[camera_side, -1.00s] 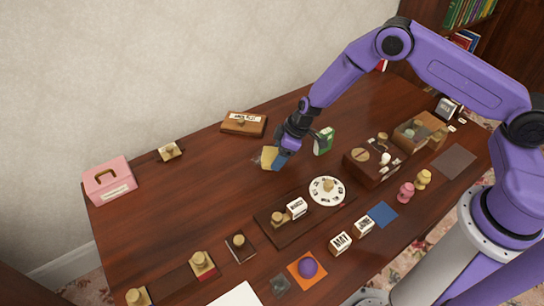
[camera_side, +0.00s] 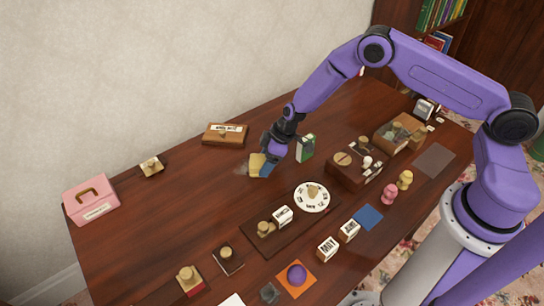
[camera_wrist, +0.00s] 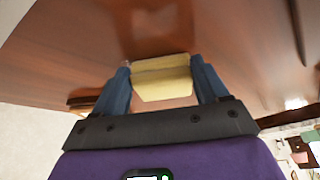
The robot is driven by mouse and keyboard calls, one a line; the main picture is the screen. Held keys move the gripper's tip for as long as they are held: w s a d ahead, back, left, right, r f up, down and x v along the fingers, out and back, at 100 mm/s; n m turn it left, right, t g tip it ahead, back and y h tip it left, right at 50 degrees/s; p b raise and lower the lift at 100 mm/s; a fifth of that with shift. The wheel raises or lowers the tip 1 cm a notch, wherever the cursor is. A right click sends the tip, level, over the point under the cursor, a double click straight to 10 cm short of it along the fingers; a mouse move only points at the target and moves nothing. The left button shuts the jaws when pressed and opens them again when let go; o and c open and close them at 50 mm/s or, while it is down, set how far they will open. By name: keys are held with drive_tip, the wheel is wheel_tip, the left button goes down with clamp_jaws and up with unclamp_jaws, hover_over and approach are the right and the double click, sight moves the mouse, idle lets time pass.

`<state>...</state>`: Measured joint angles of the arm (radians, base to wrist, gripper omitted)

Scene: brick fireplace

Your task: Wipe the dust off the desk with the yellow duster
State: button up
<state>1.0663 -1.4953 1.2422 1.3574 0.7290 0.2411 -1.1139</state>
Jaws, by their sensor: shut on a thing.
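The yellow duster (camera_side: 257,164) is between the fingers of my gripper (camera_side: 266,160), at or just above the desk (camera_side: 190,205). In the wrist view the yellow duster (camera_wrist: 161,78) spans the gap between the two blue fingertips of my gripper (camera_wrist: 163,82), which are shut on it. A small greyish, blurry patch of dust (camera_side: 241,169) shows just left of the duster in the side view. I cannot tell whether the duster touches the desk.
A green-and-white box (camera_side: 306,148) stands close to the right of my gripper. A wooden block with a label (camera_side: 225,134) lies behind left. A white dial (camera_side: 312,197) and several stamps sit in front. A pink box (camera_side: 91,200) is at far left. The left middle of the desk is fairly clear.

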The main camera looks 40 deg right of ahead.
drive_tip(key=shift+a, duration=4.2)
drive_tip(key=shift+w, duration=0.25)
drive_tip(key=shift+w+d, duration=0.15)
drive_tip(key=shift+w, duration=0.1)
drive_tip(key=shift+d, duration=6)
drive_tip(key=shift+a, duration=5.85)
drive_tip(key=shift+a+r, duration=0.15)
drive_tip(key=shift+r, duration=0.5)
drive_tip(key=shift+a+r, duration=0.15)
drive_tip(key=shift+r, duration=0.45)
wheel_tip(320, 180, up, 6)
drive_tip(key=shift+f, duration=0.15)
